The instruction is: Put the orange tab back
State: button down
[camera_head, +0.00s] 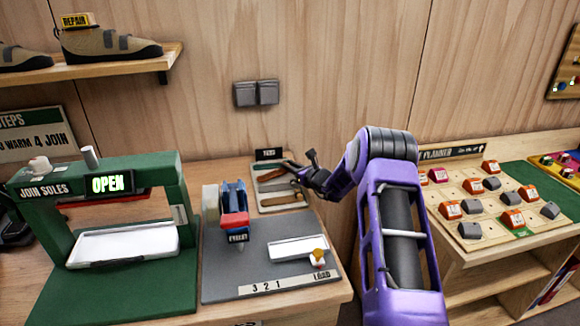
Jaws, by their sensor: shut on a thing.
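My gripper (298,178) is at the end of my purple arm, above the right side of a small tool board (262,208). Its fingers point left. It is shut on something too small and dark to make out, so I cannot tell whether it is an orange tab. Several orange tabs with white labels, such as one orange tab (512,218), stand on the planner board (455,205) at the right, well apart from my gripper. A small orange-yellow knob (319,254) stands on a white piece near the LOAD label.
A green press (125,300) marked OPEN stands at the left with a white tray (125,243). A grey mat (262,262) holds a blue and red block (235,205) and a white tray (298,248). Grey blocks stand among the planner's tabs.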

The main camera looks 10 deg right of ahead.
jog(key=shift+s+f+b, duration=0.1)
jog(key=shift+f+b, duration=0.6)
